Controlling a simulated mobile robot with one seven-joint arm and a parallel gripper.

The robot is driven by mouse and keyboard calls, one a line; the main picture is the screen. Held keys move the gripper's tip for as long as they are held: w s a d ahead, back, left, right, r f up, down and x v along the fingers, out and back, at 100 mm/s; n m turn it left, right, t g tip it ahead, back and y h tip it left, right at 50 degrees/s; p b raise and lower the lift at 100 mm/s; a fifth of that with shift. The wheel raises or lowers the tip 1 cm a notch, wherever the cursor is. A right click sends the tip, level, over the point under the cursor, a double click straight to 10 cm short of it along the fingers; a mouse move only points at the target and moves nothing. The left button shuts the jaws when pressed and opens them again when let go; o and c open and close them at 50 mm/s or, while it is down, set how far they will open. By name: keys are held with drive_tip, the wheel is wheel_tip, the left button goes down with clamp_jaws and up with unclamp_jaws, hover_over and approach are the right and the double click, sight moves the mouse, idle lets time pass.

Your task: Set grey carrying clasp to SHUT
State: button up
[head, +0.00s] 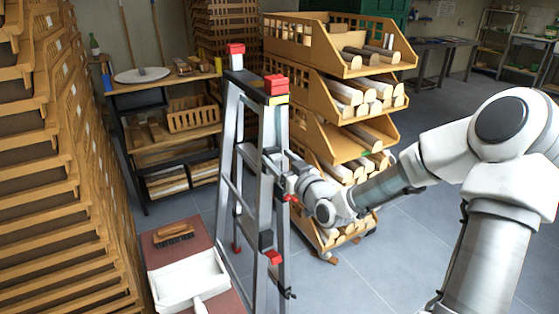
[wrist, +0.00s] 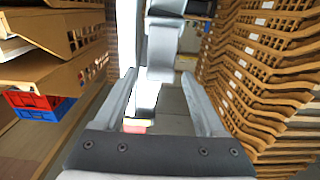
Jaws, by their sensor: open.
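A folding ladder (head: 280,130) with grey metal rails and red caps stands upright in the middle of the head view. My gripper (head: 277,163) is at the ladder's right side, about midway up, partly hidden against the rail. In the wrist view my gripper (wrist: 160,82) is open, with one finger on each side. A grey strap-like piece (wrist: 162,52) lies ahead between the fingertips, below a darker grey bar; it may be the carrying clasp. I cannot tell whether the fingers touch it or how the clasp is set.
Stacked wooden bins (head: 330,85) of logs stand close behind my gripper. Slatted crates (head: 60,200) fill the left. A white dustpan (head: 190,280) and a brush (head: 173,234) lie on a reddish mat at the ladder's foot. Grey floor is clear at the right.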

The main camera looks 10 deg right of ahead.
clamp_jaws()
drive_tip(key=shift+w+a+r+g+p, duration=0.15)
drive_tip(key=shift+r+g+p, duration=0.3)
drive_tip(key=shift+p, duration=0.7)
drive_tip(key=shift+w+f+g+h+p, duration=0.2)
drive_tip(key=shift+f+g+h+p, duration=0.1)
drive_tip(key=shift+g+p, duration=0.1)
unclamp_jaws()
drive_tip(key=shift+s, duration=0.1)
